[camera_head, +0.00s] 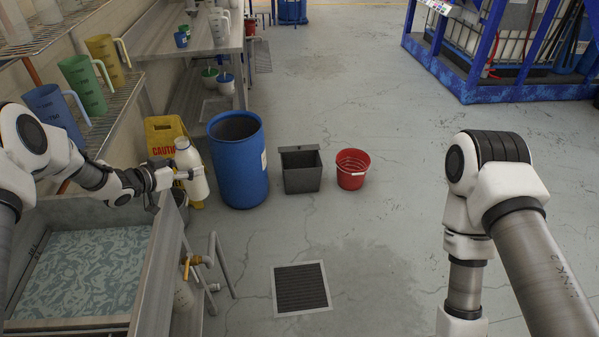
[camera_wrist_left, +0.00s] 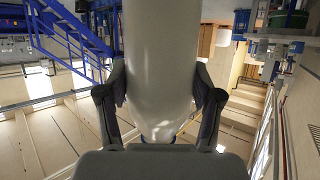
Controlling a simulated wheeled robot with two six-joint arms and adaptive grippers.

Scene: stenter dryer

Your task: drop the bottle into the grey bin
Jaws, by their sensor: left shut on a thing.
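A white bottle (camera_head: 190,170) is held upright in my left gripper (camera_head: 180,175), above the floor at the right edge of the sink. In the left wrist view the bottle (camera_wrist_left: 158,70) fills the middle, with the two fingers of the left gripper (camera_wrist_left: 160,112) on either side of it. The grey bin (camera_head: 301,170) stands on the floor to the right of the bottle, between the blue barrel and the red bucket. It is open at the top. My right arm is at the right of the head view; its gripper is out of the frame.
A blue barrel (camera_head: 238,160) stands between the bottle and the grey bin. A red bucket (camera_head: 352,169) is right of the bin. A yellow caution sign (camera_head: 163,135) is behind the bottle. The sink (camera_head: 140,290) is at lower left. The floor in front of the bin is clear.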

